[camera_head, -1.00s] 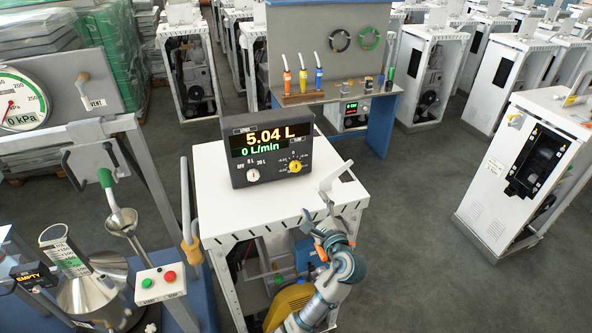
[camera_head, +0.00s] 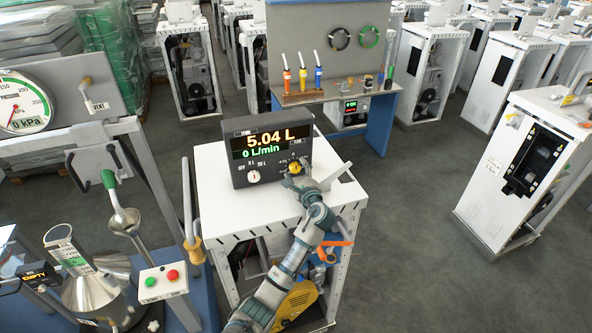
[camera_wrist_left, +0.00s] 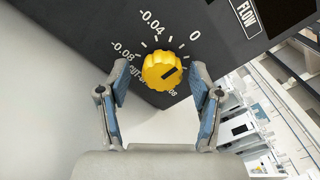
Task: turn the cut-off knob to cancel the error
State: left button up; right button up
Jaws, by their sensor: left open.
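The dark meter box (camera_head: 270,150) stands on the white cabinet top and reads 5.04 L and 0 L/min. The yellow knob (camera_head: 295,168) is at its lower right. A white knob (camera_head: 253,176) is on the meter's lower left. My right gripper is not in view.
The white cabinet top (camera_head: 220,205) is mostly clear. A pale bracket (camera_head: 330,178) stands at its right. At left are a pressure gauge (camera_head: 22,105), a funnel rig, and a box with green and red buttons (camera_head: 160,281). Open floor lies to the right.

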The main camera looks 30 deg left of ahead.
pick_arm(q)
jog(key=shift+d+r, duration=0.15)
jog(key=shift+d, duration=0.1)
jog(key=shift+c, duration=1.1)
jog(key=shift+a, duration=0.2)
jog(key=c, duration=0.9)
jog(key=shift+n, duration=0.3)
jog(key=n+b, duration=0.3)
jog(key=n, duration=0.2)
jog(key=shift+n, duration=0.3)
jog(key=n+b, duration=0.3)
jog(key=n, duration=0.2)
jog(key=shift+n+b, duration=0.3)
jog(key=shift+b, duration=0.05)
